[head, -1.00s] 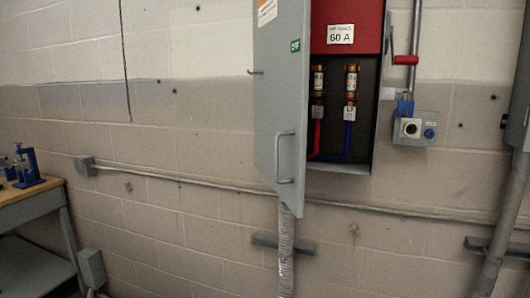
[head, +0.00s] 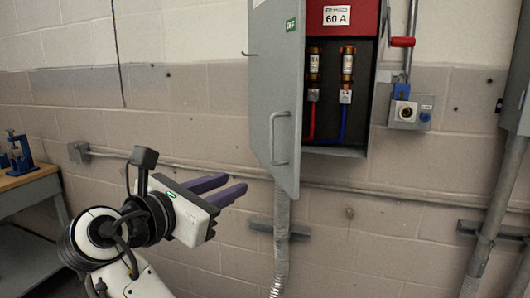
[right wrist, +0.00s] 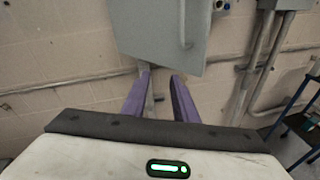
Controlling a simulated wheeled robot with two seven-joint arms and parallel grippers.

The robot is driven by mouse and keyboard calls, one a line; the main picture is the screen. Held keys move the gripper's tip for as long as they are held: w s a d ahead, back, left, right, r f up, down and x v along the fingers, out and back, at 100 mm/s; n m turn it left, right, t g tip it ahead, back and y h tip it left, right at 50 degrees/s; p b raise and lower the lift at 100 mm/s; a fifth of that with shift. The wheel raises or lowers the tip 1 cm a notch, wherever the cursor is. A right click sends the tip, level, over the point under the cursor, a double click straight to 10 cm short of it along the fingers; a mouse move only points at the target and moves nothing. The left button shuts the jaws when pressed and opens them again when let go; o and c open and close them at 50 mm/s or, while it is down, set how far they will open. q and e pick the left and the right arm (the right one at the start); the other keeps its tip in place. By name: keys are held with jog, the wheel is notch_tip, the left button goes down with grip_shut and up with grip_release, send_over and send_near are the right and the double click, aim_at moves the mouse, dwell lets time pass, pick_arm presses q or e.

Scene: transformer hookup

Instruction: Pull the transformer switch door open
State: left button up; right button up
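The grey transformer switch door (head: 272,70) stands partly open on the box, with its bar handle (head: 279,140) near its lower edge. In the right wrist view the door (right wrist: 150,30) and its handle (right wrist: 184,28) are above the fingertips. My right gripper (head: 237,183) is at the lower left of the door, below and left of the handle and apart from it. Its two purple fingers are spread and empty in the right wrist view (right wrist: 161,73). My left gripper is not in view.
The box interior (head: 375,70) shows fuses with red and blue cables. A red-handled lever (head: 402,42) and a small socket box (head: 411,112) are on the right. A conduit (head: 281,235) runs down below the box. A workbench (head: 30,190) stands at the far left.

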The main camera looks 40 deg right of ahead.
notch_tip(320, 180, up, 9)
jog(key=s+a+g+h, duration=0.2)
jog(key=s, duration=0.1)
jog(key=w+d+p, duration=0.1)
jog(key=d, duration=0.9)
jog(key=shift+d+r+n, duration=0.15)
jog(key=shift+r+n, duration=0.1)
jog(key=shift+n, duration=0.05)
jog(key=shift+w, duration=0.1)
grip_shut()
dwell(0.5)
